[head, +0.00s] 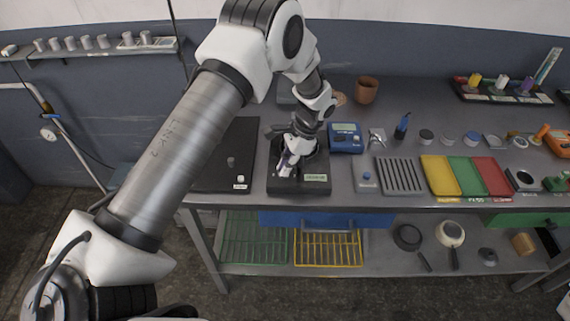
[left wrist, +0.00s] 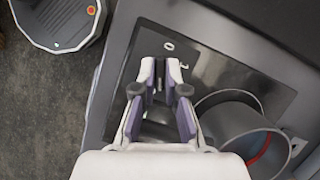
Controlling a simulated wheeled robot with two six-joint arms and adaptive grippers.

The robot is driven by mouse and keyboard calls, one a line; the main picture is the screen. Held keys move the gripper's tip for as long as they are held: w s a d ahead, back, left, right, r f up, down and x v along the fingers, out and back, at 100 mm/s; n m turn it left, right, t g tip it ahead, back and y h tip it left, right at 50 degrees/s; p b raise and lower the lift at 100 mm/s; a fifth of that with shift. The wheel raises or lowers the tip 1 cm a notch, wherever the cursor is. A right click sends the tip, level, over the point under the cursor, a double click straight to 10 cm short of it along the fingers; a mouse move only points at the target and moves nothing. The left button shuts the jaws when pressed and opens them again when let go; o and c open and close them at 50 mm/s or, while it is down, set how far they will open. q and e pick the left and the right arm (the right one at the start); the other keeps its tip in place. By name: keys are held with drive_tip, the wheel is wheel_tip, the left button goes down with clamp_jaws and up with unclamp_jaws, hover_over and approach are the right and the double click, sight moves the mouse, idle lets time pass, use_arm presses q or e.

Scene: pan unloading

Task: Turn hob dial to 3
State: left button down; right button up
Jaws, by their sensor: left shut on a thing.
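The dark hob (head: 284,185) stands at the front edge of the bench, with a pale label at its front right. My left gripper (head: 289,163) is low over its front part, pointing down. In the left wrist view the fingers (left wrist: 160,77) are close together, shut on the hob dial, most of which they hide. A white 0 mark and a second small mark show on the black hob panel (left wrist: 140,52) just beyond the fingertips. Which number the dial points to cannot be told. A grey pan (left wrist: 235,118) stands close beside the fingers. My right gripper is not in view.
A black plate (head: 211,176) with small knobs lies left of the hob. A blue device (head: 345,138) and a grey slotted tray (head: 400,175) are to the right, then yellow, green and red trays (head: 464,176). A brown pot (head: 366,90) stands behind.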

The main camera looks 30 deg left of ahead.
use_arm(q)
drive_tip(key=shift+s+f+m+t+y, duration=0.1)
drive_tip(key=shift+m+t+y, duration=0.15)
drive_tip(key=shift+m, duration=0.75)
drive_tip(key=shift+s+m+t+y, duration=0.15)
drive_tip(key=shift+m+y, duration=0.1)
drive_tip(key=shift+m, duration=0.75)
drive_tip(key=shift+w+p, duration=0.1)
drive_tip(key=shift+p, duration=0.2)
drive_tip(key=c, duration=1.2)
unclamp_jaws()
drive_tip(key=shift+d, duration=0.1)
drive_tip(key=shift+w, duration=0.15)
drive_tip(key=shift+r, duration=0.3)
drive_tip(key=v, duration=1.1)
drive_tip(key=shift+d+r, duration=0.15)
drive_tip(key=shift+r, duration=0.1)
